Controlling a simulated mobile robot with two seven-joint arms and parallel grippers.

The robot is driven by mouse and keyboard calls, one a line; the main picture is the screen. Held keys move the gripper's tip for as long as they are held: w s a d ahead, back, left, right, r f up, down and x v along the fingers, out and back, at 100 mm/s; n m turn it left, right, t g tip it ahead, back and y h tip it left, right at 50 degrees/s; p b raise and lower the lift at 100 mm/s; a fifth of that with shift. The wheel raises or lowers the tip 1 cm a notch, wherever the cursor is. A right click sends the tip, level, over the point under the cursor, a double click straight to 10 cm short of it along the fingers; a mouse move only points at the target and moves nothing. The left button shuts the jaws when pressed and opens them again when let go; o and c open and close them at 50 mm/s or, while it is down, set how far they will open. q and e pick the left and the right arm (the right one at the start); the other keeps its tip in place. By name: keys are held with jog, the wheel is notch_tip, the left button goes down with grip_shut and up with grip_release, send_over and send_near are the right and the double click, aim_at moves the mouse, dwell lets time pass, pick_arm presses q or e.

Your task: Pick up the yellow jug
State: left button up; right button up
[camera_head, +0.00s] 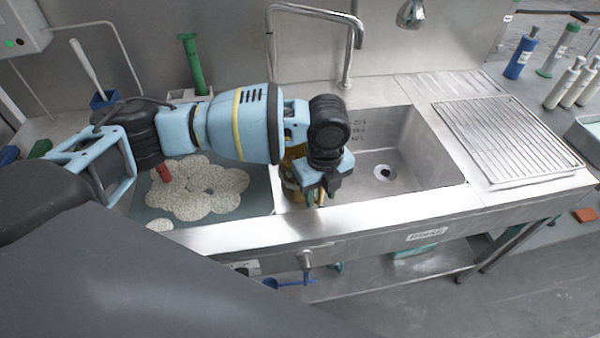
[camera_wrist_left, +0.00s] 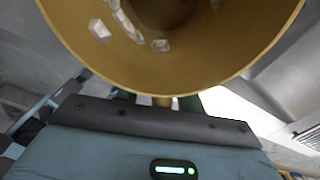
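The yellow jug (camera_wrist_left: 235,62) fills the top of the left wrist view, its round mouth facing the camera, with pale chunks inside. In the head view, part of an amber-yellow body, apparently the jug (camera_head: 291,170), shows at the sink's left side, mostly hidden behind my left arm. My left gripper (camera_head: 315,196) points down beside it. In the wrist view, the greenish fingers (camera_wrist_left: 160,102) stand apart on either side of a narrow yellow part, probably the handle, with gaps visible. The fingers look open around it. My right gripper is not in view.
The steel sink basin (camera_head: 385,172) lies right of the gripper, with a ribbed drainboard (camera_head: 510,135) beyond. A tap (camera_head: 350,45) rises behind. Left is a basin with a pale, lobed mass (camera_head: 205,192) in it. The sink's front rim (camera_head: 400,212) runs close below the gripper.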

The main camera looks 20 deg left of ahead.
pick_arm(q)
jog(key=shift+c, duration=0.5)
grip_shut()
